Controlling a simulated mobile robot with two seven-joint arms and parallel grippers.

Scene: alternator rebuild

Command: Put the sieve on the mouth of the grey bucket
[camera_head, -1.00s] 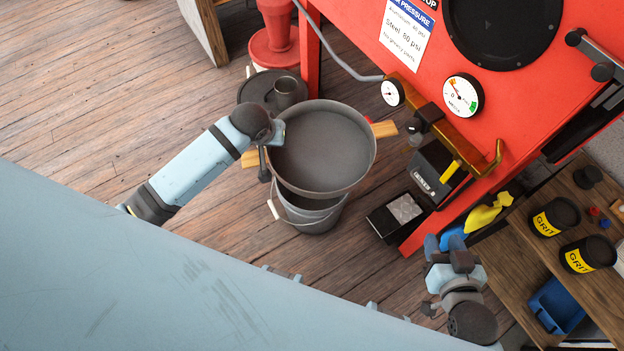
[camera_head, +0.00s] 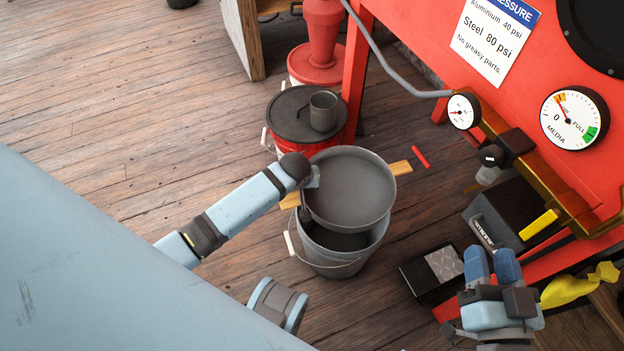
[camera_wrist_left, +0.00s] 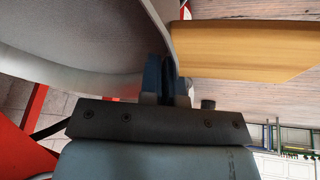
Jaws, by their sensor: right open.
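The sieve (camera_head: 352,187), a round grey pan with wooden handles (camera_head: 400,168), is over the grey bucket (camera_head: 330,262). The bucket stands on the floor with its wire handle down, and the front of its mouth shows below the sieve rim. I cannot tell whether the rims touch. My left gripper (camera_head: 312,177) is shut on the sieve's rim at its left side; in the left wrist view the fingers (camera_wrist_left: 166,80) pinch the rim beside a wooden handle (camera_wrist_left: 240,50). My right gripper (camera_head: 492,266) is open and empty at the lower right, away from the bucket.
A red bucket (camera_head: 283,145) with a dark lid and grey cup (camera_head: 322,111) stands behind the grey bucket. The red cabinet (camera_head: 420,22) with gauges fills the upper right. A black box (camera_head: 418,282) sits on the floor to the right.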

